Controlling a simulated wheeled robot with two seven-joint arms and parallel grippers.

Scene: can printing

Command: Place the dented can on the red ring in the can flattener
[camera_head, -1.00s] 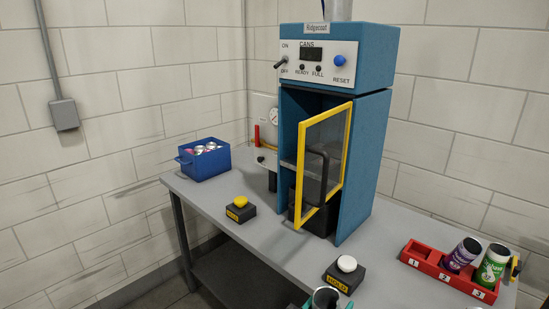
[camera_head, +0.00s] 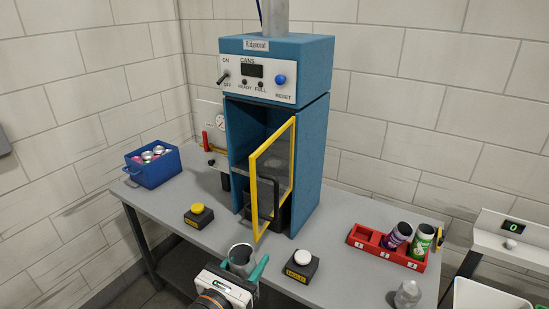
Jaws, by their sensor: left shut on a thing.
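My left gripper (camera_head: 243,265) has teal fingers and shows at the bottom centre. It is shut on a grey can (camera_head: 240,249) with a dark open top, held upright in front of the machine; no dent can be made out. The can flattener (camera_head: 276,62) is a tall blue machine. Its yellow-framed clear door (camera_head: 256,200) stands swung open toward me. The red ring cannot be seen; the door and its black handle cover much of the chamber. My right gripper is not in view.
A yellow button box (camera_head: 198,217) and a white button box (camera_head: 301,266) flank the held can. A red rack (camera_head: 361,243) holds a purple and a green can; slot 1 looks empty. A shiny clear or silvery object (camera_head: 407,295) stands front right. A blue crate (camera_head: 151,175) holds cans.

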